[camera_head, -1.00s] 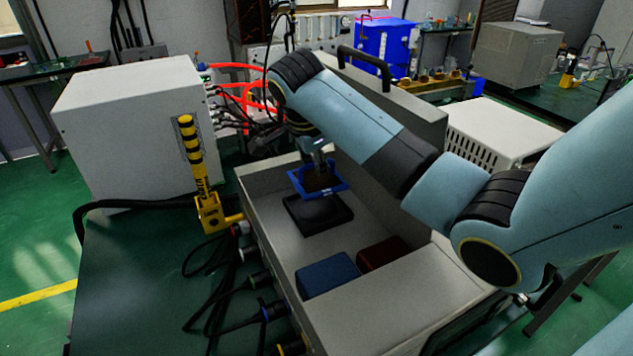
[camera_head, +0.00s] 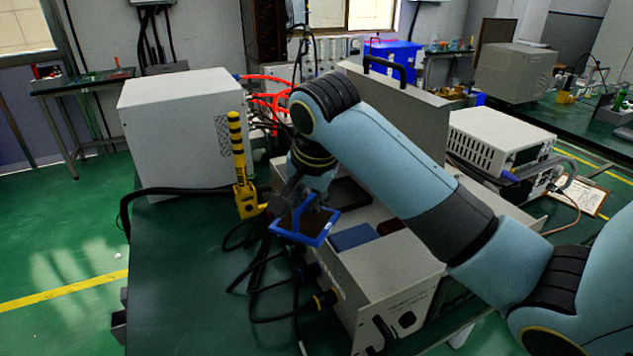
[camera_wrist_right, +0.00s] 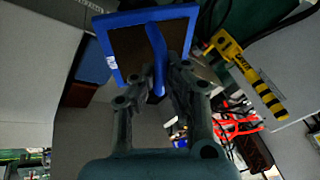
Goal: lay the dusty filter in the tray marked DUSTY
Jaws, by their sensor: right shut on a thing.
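The dusty filter (camera_head: 311,224) has a blue square frame and a brown face. My right gripper (camera_head: 305,203) is shut on it and holds it tilted, above the near left side of the open grey cabinet. In the right wrist view the filter (camera_wrist_right: 128,48) shows a white label on its frame, and the gripper (camera_wrist_right: 160,85) is shut on the blue rib across its face. No tray marked DUSTY can be made out. My left gripper is out of view.
A yellow-black post (camera_head: 240,165) and black cables stand to the left. The green bench (camera_head: 180,270) is clear at front left.

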